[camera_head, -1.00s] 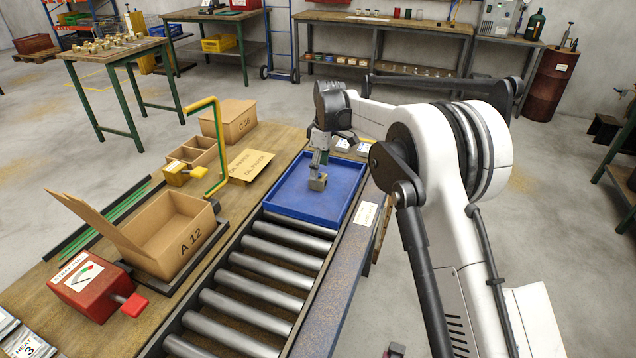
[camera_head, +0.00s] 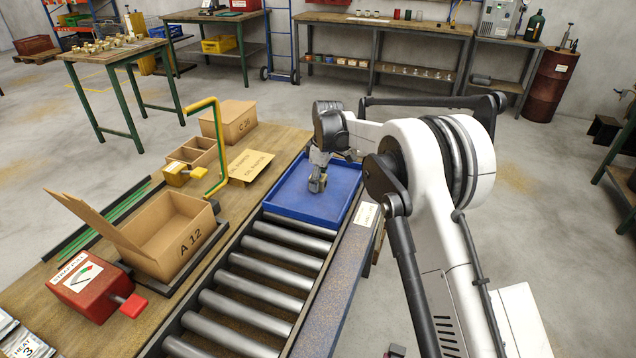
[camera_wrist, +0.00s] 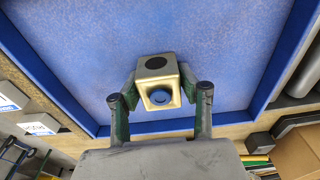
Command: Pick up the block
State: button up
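The block (camera_wrist: 157,74) is a small brass cube with a dark round hole in one face and a round opening showing blue in another. It is in the blue tray (camera_head: 290,196), at the end of the roller conveyor; it also shows in the head view (camera_head: 317,184). My gripper (camera_wrist: 160,84) points down over the tray. Its two green-sided fingers lie against opposite sides of the block and appear shut on it. The block looks low at the tray floor; I cannot tell whether it touches.
Conveyor rollers (camera_head: 255,268) run from the tray toward the front.

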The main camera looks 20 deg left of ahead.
grip_shut()
jog(key=shift+r, duration=0.1)
